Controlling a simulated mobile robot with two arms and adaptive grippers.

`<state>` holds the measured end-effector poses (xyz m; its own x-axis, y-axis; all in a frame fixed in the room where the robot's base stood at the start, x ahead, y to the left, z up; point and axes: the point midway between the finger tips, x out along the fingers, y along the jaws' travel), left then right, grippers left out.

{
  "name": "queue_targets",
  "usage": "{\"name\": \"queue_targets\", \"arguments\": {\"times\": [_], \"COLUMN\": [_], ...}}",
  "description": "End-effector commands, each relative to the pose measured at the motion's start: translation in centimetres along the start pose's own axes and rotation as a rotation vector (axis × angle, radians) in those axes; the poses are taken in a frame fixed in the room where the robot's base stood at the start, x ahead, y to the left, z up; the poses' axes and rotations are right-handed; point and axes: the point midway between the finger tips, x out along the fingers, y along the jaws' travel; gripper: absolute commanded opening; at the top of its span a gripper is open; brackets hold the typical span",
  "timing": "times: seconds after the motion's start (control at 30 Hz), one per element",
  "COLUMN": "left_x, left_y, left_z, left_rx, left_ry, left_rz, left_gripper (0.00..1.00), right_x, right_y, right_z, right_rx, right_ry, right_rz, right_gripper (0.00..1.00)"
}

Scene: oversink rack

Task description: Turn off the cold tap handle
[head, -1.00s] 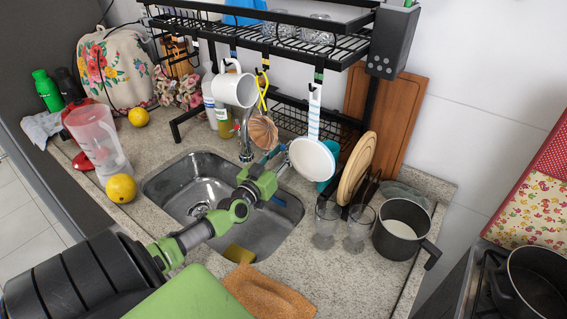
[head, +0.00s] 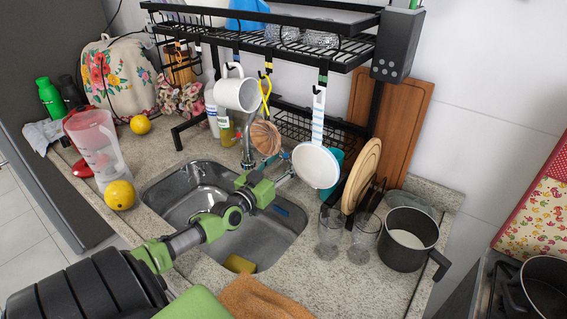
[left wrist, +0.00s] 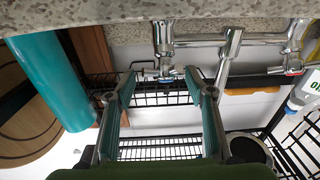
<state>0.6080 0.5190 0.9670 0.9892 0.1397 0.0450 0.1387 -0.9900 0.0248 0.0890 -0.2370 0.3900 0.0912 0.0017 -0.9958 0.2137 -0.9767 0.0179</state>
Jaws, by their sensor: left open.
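The chrome tap (head: 247,142) rises behind the sink, and its pipework also shows upside down in the left wrist view (left wrist: 228,50). There, the cold tap handle (left wrist: 166,74), with a blue mark, lies between the fingertips of my left gripper (left wrist: 160,78). The fingers are open, one on each side of it; I cannot tell whether either touches it. In the head view my left gripper (head: 285,172) reaches over the sink toward the wall, and the cold handle cannot be made out there. The other handle (left wrist: 293,69), with a red mark, is at the right in the wrist view.
A black rack (head: 270,48) spans above the sink (head: 280,238), with a white mug (head: 236,94) and a white pan (head: 316,166) hanging close to my gripper. A teal cylinder (left wrist: 50,80) stands at one side. Glasses (head: 330,232) and a pot (head: 402,262) stand right of the sink.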

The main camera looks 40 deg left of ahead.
Motion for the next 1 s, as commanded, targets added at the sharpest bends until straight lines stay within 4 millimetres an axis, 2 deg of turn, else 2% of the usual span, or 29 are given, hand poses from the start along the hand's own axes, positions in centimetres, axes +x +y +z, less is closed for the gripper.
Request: {"name": "queue_targets", "arguments": {"times": [0.17,0.6,0.73,1.0], "left_x": [-1.0,-6.8,-7.5,-7.5], "left_y": [0.0,-0.1,-0.1,-0.1], "left_z": [0.1,0.1,0.1,0.0], "left_rx": [0.000,-0.001,0.001,0.000], "left_ry": [-0.001,-0.002,-0.001,0.000], "left_rz": [0.001,-0.001,-0.001,-0.001], "left_gripper": [0.49,0.49,0.49,0.49], "right_x": [0.0,0.0,0.0,0.0], "right_y": [-0.1,-0.1,-0.2,-0.2], "right_z": [0.0,0.0,0.0,0.0], "right_rx": [0.001,0.001,0.001,0.001], "right_ry": [0.000,0.000,0.000,0.001], "right_rz": [-0.001,-0.002,-0.002,-0.002], "right_gripper": [0.40,0.40,0.40,0.40]}}
